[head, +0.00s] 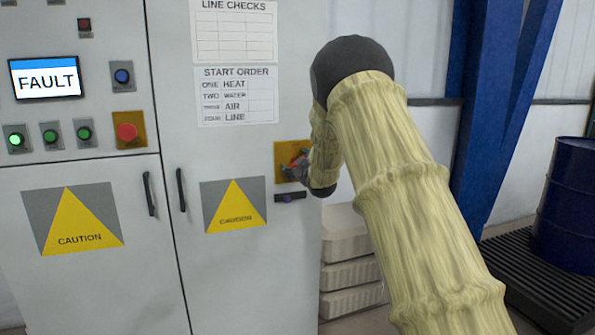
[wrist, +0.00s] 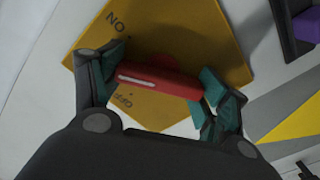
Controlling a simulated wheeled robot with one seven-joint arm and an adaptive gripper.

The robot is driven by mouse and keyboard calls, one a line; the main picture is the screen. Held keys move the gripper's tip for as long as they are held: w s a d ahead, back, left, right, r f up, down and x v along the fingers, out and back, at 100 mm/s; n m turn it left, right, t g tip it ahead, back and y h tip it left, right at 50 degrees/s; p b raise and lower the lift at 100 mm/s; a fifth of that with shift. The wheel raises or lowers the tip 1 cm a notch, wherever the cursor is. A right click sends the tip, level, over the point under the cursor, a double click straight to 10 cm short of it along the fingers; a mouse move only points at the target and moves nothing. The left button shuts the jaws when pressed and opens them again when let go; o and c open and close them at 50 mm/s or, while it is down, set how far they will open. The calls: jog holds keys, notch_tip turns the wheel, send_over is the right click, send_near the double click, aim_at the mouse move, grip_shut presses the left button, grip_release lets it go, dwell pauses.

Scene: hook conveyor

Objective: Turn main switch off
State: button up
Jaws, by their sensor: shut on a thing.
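The main switch is a red handle (wrist: 160,78) with a white line on its left half, on a yellow plate (wrist: 200,50) marked ON and OFF. In the wrist view the handle lies across the plate, the line's end between the two labels and nearer OFF. My gripper (wrist: 159,76) is shut on the handle, one finger at each end. In the head view the yellow plate (head: 282,152) is on the right cabinet door, and my gripper (head: 299,165) reaches it from the right. My arm hides part of the plate there.
A small dark fitting with a purple part (head: 290,197) sits just below the plate. The left panel has a FAULT screen (head: 46,80), lit buttons and a red stop button (head: 127,131). Grey crates (head: 350,275) stand beside the cabinet; a blue drum (head: 566,200) is far right.

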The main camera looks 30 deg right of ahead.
jog(key=n+b, duration=0.1)
jog(key=n, duration=0.1)
jog(key=n+b, duration=0.3)
jog(key=shift+a+f+n, duration=0.15)
jog(key=shift+f+n, duration=0.15)
jog(key=shift+n, duration=0.1)
jog(key=n+b, duration=0.3)
jog(key=shift+n+b, duration=0.3)
jog(key=shift+n, duration=0.1)
jog(key=shift+n+b, duration=0.6)
jog(key=shift+n, duration=0.2)
jog(key=shift+r, duration=0.1)
jog(key=o, duration=1)
jog(key=v, duration=1.2)
